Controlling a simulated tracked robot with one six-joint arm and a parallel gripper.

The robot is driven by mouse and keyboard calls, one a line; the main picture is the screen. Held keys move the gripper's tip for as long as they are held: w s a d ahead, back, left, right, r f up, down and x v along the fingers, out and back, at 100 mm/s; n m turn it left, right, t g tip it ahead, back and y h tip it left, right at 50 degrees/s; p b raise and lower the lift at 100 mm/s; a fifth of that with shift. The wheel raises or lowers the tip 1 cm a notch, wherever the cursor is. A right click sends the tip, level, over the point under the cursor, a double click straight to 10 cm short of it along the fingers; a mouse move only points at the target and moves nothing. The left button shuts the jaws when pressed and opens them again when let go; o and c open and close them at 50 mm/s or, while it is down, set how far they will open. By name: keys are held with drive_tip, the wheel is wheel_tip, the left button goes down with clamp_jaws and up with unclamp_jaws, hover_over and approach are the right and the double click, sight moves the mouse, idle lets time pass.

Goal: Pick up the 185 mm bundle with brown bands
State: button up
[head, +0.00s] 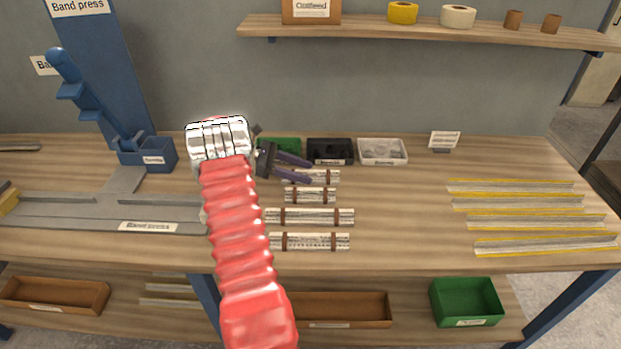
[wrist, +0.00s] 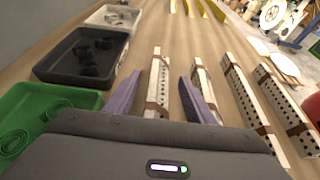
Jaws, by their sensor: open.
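Several pale bundles with dark brown bands lie side by side across the bench. The farthest bundle (head: 325,176) shows between my jaws in the wrist view (wrist: 157,90). The second bundle (head: 310,195) is short and lies just outside my right finger in the wrist view (wrist: 200,78). The third bundle (head: 309,217) looks longest, and the nearest bundle (head: 309,241) slightly shorter. No length marking is readable. My gripper (head: 311,173) is open, its purple fingers either side of the farthest bundle; their height above the bench is unclear. My arm hides this bundle's left end in the head view.
Behind the bundles stand a green bin (head: 279,146), a black bin (head: 330,150) and a clear bin (head: 383,151). Yellow-edged strips (head: 530,222) lie at right. The blue band press (head: 147,153) is at left. Bare bench (head: 400,205) lies between bundles and strips.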

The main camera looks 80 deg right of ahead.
drive_tip(key=shift+x, duration=1.5)
drive_tip(key=shift+c, duration=0.3)
clamp_jaws()
